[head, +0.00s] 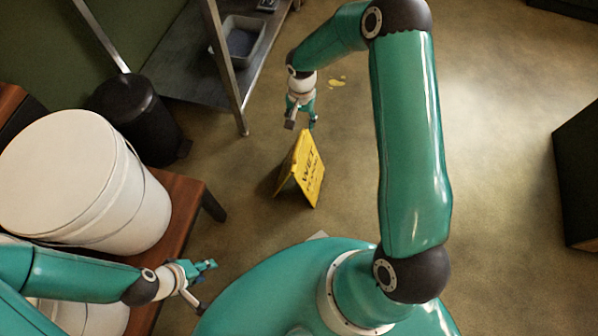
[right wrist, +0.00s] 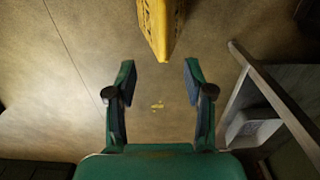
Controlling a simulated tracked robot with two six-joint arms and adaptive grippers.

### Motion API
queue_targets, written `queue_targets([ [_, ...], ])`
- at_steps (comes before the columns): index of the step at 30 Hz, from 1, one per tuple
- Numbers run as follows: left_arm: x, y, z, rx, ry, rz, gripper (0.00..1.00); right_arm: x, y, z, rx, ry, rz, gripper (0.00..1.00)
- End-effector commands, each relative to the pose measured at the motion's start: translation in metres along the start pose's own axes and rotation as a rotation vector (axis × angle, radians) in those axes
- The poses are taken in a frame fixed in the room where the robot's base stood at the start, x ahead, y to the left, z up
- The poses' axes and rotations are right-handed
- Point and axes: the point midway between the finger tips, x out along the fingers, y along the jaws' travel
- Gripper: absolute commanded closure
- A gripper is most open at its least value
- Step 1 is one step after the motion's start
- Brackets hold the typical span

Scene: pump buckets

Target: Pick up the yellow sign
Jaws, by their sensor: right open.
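The yellow sign (head: 311,172), a folding board with dark "WET" lettering, stands on the floor in the middle of the head view. My right gripper (head: 302,122) is just beyond the sign's top edge in that view, pointing down. In the right wrist view the sign (right wrist: 160,28) shows at the top, past the fingertips. My right gripper (right wrist: 157,72) is open there, with nothing between its fingers. My left gripper (head: 208,286) is at the lower left, open and empty, with its fingers spread apart, away from the sign.
A wooden bench (head: 187,198) with large white buckets (head: 85,180) is at the left. A black bin (head: 137,120) stands behind it. A metal table (head: 190,85) holds a grey tub (head: 240,42). A small yellow puddle (head: 337,83) lies beyond the sign.

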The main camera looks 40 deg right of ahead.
Motion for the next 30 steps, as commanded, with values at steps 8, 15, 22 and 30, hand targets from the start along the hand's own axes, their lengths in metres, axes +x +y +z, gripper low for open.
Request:
queue_targets([
  [8,0.011,-0.004,0.000,0.000,0.001,0.000,0.60,0.052,0.001,0.001,0.003,-0.004,0.006,0.47],
  [15,0.020,-0.007,0.000,0.000,0.000,0.000,0.60,0.098,0.000,0.000,0.003,-0.003,0.003,0.47],
  [22,0.022,-0.008,0.000,0.000,0.000,0.000,0.60,0.113,0.000,0.000,0.002,-0.002,0.002,0.47],
  [30,0.032,-0.011,0.000,0.000,0.000,0.000,0.60,0.147,-0.006,0.000,0.002,-0.002,0.002,0.47],
])
